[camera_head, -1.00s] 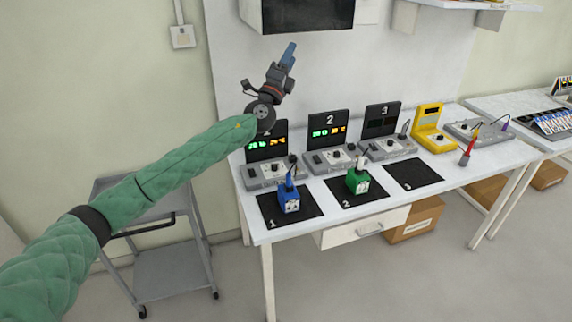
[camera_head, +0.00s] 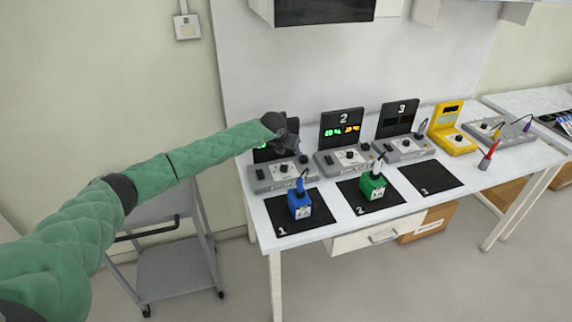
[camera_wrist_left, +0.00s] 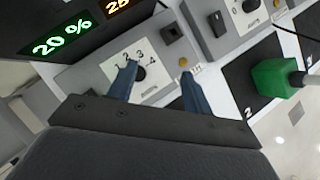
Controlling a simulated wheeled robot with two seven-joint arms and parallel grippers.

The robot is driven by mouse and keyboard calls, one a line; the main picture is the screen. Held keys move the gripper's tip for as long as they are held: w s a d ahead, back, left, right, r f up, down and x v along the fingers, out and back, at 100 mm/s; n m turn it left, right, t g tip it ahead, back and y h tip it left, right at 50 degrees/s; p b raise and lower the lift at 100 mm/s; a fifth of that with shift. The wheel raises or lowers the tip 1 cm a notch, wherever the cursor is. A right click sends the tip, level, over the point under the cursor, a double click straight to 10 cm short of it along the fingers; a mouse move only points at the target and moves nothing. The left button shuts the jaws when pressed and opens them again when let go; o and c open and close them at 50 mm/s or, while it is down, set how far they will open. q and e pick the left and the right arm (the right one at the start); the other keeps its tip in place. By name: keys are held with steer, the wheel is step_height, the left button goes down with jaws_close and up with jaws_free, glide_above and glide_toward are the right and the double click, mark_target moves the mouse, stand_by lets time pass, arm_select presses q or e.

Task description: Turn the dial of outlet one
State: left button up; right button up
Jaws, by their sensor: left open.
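Outlet one's grey control box (camera_head: 268,180) stands at the left end of the white table, with its display behind it. The wrist view shows the display (camera_wrist_left: 62,38) reading 20 % in green and an orange figure beside it. The black dial (camera_wrist_left: 140,74) sits on a white plate marked 1 to 4. My left gripper (camera_head: 302,158) is above the box; in the wrist view its two blue fingers (camera_wrist_left: 158,82) are spread, the left one near the dial. Whether a finger touches the dial I cannot tell. My right gripper is not in view.
A blue block (camera_head: 299,206) with a plug stands on mat 1, and a green block (camera_head: 373,187) on mat 2. Mat 3 (camera_head: 432,178) is empty. Outlet two's box (camera_head: 345,160) stands close to the right. A grey cart (camera_head: 178,270) is left of the table.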

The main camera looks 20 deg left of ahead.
mark_target(284, 166)
arm_select(q)
steer(key=shift+n+g+y, duration=0.7)
steer(key=shift+g+y, duration=0.2)
steer(key=f+p, duration=0.1)
steer(key=f, duration=0.1)
steer(key=a+f+p, duration=0.1)
steer(key=f, duration=0.2)
steer(key=a+f+p, duration=0.1)
steer(key=f+p, duration=0.1)
steer(key=f, duration=0.1)
steer(key=shift+w+a+f, duration=0.15)
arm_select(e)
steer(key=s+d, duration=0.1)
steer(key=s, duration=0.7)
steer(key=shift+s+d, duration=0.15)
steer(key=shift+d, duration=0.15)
arm_select(q)
steer(key=c, duration=1)
steer(key=shift+o, duration=0.2)
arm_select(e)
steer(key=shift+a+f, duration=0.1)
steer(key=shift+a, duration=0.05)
arm_select(q)
steer(key=shift+f, duration=0.1)
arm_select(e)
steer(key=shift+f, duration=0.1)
